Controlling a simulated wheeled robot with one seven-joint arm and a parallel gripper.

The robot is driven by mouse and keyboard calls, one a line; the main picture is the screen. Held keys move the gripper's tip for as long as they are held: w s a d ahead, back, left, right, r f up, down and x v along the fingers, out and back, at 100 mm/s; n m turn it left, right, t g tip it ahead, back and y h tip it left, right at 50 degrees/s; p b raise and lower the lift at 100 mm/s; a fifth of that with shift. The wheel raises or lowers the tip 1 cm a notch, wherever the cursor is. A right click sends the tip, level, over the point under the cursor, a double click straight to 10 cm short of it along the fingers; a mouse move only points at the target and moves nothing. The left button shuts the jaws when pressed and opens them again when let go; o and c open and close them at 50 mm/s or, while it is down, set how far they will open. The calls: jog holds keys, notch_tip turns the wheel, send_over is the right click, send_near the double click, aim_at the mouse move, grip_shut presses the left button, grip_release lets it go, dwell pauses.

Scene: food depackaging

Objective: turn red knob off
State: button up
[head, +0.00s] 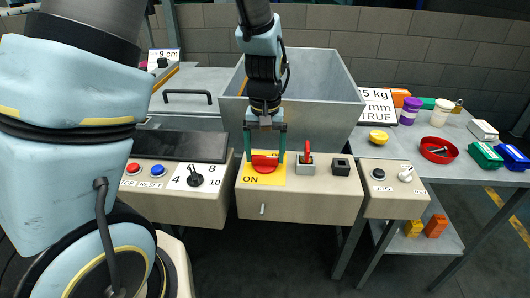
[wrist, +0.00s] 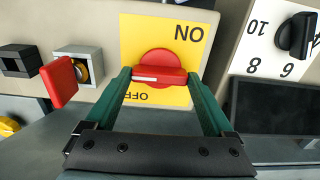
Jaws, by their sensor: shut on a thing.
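The red knob (head: 265,163) sits on a yellow plate (head: 250,179) marked ON, on the front of a beige control box. In the wrist view the red knob (wrist: 158,75) has its bar lying across the plate, between the ON and OFF words. A white line runs along the bar. My gripper (head: 265,159) comes down from above, with one green finger on each side of the knob. In the wrist view my gripper (wrist: 160,78) has its fingertips at the two ends of the bar, shut on it.
A red-handled switch (head: 306,154) and a black square socket (head: 341,167) are right of the knob. A black rotary dial (head: 195,180) is on the left panel. A grey metal bin (head: 330,90) stands behind. A side table (head: 400,147) at right holds several small items.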

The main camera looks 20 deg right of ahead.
aim_at(264, 156)
jog(key=o, duration=1.1)
notch_tip(264, 156, up, 11)
jog(key=shift+f+b, duration=0.1)
jog(key=shift+b, duration=0.75)
jog(key=a+f+n, duration=0.1)
jog(key=a, duration=0.7)
jog(key=a+f+n+t, duration=0.1)
jog(key=a+f, duration=0.1)
jog(key=a, duration=0.7)
jog(key=a+f+n, duration=0.1)
jog(key=a+f, duration=0.1)
jog(key=a, duration=0.6)
jog(key=shift+w+a+n+t, duration=0.3)
